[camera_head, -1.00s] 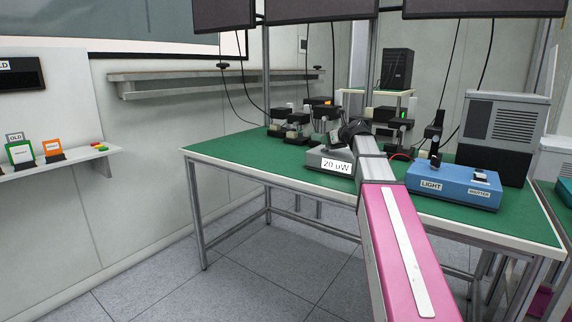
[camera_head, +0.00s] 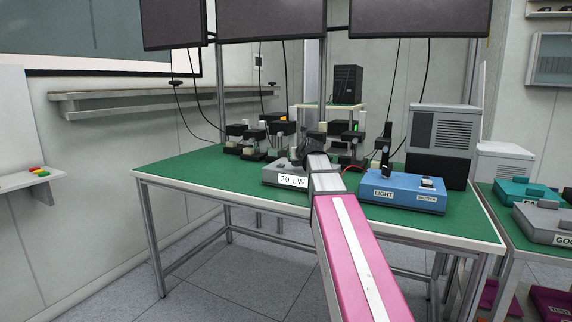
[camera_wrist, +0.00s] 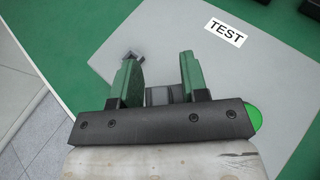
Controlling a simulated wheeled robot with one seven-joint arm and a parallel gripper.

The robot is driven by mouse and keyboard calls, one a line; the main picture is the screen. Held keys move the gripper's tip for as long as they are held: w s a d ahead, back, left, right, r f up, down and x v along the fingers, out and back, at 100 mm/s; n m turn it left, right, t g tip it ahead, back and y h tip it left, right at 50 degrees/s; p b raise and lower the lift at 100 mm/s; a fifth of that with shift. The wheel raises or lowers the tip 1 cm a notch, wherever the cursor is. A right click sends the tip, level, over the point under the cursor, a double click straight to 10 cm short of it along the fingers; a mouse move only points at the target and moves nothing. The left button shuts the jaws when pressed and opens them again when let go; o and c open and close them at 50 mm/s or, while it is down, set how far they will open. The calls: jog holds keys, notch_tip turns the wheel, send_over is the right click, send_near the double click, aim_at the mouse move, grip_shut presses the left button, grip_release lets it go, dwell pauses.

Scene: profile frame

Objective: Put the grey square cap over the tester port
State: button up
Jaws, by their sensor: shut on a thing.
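In the wrist view my gripper (camera_wrist: 158,60) has two green fingers closed on a small grey block-like piece (camera_wrist: 165,95), which looks like the grey cap. Its underside is hidden. Below it is a flat light-grey surface (camera_wrist: 250,70) labelled TEST. A small dark fitting (camera_wrist: 132,56) shows beside the left fingertip; I cannot tell whether it is the port. In the head view the grey tester (camera_head: 280,177), reading 20 uW, stands on the green bench. My arm reaches over its right side, and my fingers and the piece are hidden there.
A blue LIGHT box (camera_head: 400,195) stands right of my arm on the green bench (camera_head: 190,178). Small black devices (camera_head: 250,140) stand behind the tester, and a grey cabinet (camera_head: 442,130) at the right. The bench's left front is clear.

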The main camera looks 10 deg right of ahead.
jog(key=w+a+n+y, duration=0.1)
jog(key=w+a+r+n+g+y, duration=0.1)
jog(key=w+a+n+y, duration=0.1)
jog(key=w+n+y, duration=0.1)
jog(key=shift+a+r, duration=0.1)
jog(key=shift+r, duration=0.2)
jog(key=w+a+r+n+g+y, duration=0.1)
jog(key=n+y, duration=0.1)
jog(key=w+a+r+n+g+y, duration=0.1)
jog(key=a+r+n+g, duration=0.1)
jog(key=shift+r+y, duration=0.1)
jog(key=shift+y, duration=0.3)
jog(key=shift+s+a+r+n+g+y, duration=0.1)
jog(key=shift+a+r+n+g+y, duration=0.35)
jog(key=shift+r+n+g, duration=0.2)
jog(key=shift+f, duration=0.2)
jog(key=shift+f, duration=2.75)
jog(key=shift+f, duration=1.15)
jog(key=o, duration=1)
jog(key=shift+c, duration=0.2)
